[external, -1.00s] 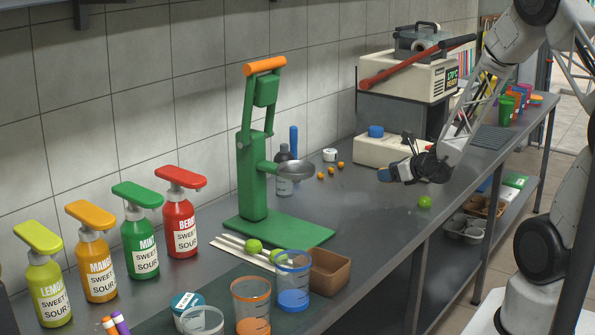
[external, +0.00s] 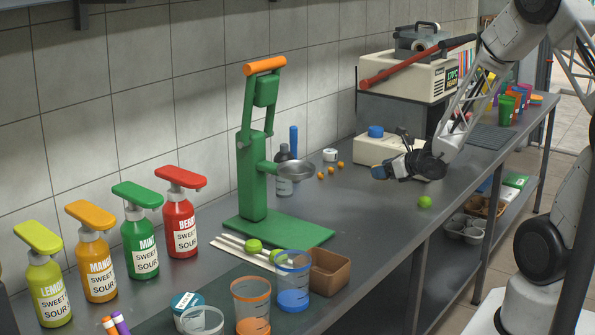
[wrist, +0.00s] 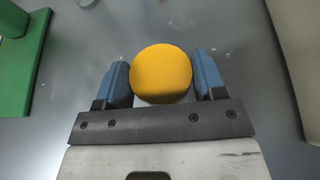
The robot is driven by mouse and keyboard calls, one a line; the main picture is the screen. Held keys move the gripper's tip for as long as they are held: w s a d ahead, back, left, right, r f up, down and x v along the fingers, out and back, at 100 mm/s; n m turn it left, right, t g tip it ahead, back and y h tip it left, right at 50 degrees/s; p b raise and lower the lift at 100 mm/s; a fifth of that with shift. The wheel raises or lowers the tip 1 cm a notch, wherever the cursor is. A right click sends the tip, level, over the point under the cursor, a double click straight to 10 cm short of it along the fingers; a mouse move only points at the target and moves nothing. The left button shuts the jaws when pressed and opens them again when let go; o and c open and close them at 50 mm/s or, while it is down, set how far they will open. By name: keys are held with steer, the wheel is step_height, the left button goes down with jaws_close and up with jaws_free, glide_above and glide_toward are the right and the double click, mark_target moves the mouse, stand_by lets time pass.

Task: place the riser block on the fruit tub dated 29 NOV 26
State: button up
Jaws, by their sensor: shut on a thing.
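My gripper (external: 382,172) is above the counter, right of the green press and near the beige machine. In the wrist view my gripper (wrist: 162,78) is shut on a round orange-yellow-topped thing (wrist: 161,70), with a pale edge showing below its top. I cannot tell whether it is the riser block or a lidded tub. A small white tub (external: 330,155) stands on the counter behind the press bowl. A teal-lidded tub (external: 187,302) stands at the front left. No date is legible on either.
The green press (external: 257,180) stands mid-counter, with its base also in the wrist view (wrist: 20,70). Cups (external: 293,275), a brown box (external: 328,272) and syrup bottles (external: 140,245) are at front left. A lime (external: 424,202) lies near the counter edge.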

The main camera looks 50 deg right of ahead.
steer(key=w+a+r+n+g+y, duration=0.1)
steer(key=w+a+r+n+y, duration=0.2)
steer(key=a+r, duration=0.7)
steer(key=w+a+r+n+g+y, duration=0.2)
steer(key=w+a+r+n+y, duration=0.15)
steer(key=a, duration=1.35)
steer(key=w+a+r+n+g+y, duration=0.1)
steer(key=w+a+r+n+y, duration=0.15)
steer(key=a+r, duration=0.75)
steer(key=n+g+y, duration=0.4)
steer(key=n+g, duration=0.5)
steer(key=g, duration=0.1)
glide_above(190, 299)
step_height(190, 299, down, 13)
steer(key=shift+r, duration=0.2)
steer(key=shift+f, duration=3.1)
steer(key=shift+f, duration=0.15)
steer(key=shift+f, duration=1.75)
steer(key=shift+f, duration=0.1)
